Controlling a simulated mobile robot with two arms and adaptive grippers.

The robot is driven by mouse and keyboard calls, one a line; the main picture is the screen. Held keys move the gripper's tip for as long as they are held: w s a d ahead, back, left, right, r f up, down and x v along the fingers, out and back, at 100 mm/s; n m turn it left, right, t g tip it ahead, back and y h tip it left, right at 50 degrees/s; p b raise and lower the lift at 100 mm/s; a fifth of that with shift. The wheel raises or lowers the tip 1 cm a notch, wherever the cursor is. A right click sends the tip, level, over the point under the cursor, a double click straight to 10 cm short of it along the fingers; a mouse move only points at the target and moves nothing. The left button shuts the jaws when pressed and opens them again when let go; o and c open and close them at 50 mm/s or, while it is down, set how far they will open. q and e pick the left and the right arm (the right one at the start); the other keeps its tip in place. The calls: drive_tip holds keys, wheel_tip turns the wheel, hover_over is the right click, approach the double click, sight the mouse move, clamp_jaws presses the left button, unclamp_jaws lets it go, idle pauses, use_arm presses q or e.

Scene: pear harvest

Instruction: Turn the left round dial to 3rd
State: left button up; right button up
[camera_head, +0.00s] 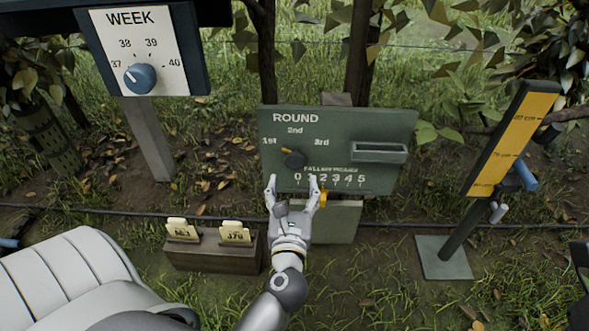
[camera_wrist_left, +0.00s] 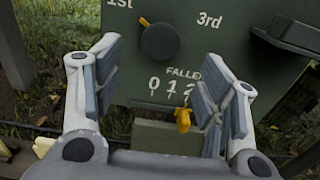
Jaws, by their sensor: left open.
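The round dial (camera_head: 294,159) is a dark knob on the green ROUND board (camera_head: 390,125), with a yellow pointer at its upper left, toward the 1st mark. The 2nd mark (camera_head: 295,130) is above it and the 3rd mark (camera_head: 321,142) is at its upper right. The dial also shows in the left wrist view (camera_wrist_left: 160,42), beyond the fingers. My left gripper (camera_head: 293,181) is open and empty just below the dial in the picture, its fingers pointing up at the board. In the left wrist view the dial lies between the fingers (camera_wrist_left: 160,75), apart from them.
A yellow marker (camera_head: 322,199) hangs under the fallen-pears number scale, near the right finger. A grey ledge (camera_head: 379,151) juts from the board's right. The WEEK board (camera_head: 170,45) stands left, a yellow gauge post (camera_head: 512,140) right. A wooden box (camera_head: 200,254) with cards sits lower left.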

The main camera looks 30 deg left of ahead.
sight(295, 164)
use_arm(q)
drive_tip(key=x, duration=0.6)
drive_tip(key=shift+w+a+b, duration=0.15)
drive_tip(key=shift+w+b, duration=0.15)
drive_tip(key=shift+b, duration=0.05)
drive_tip(key=c, duration=1.1)
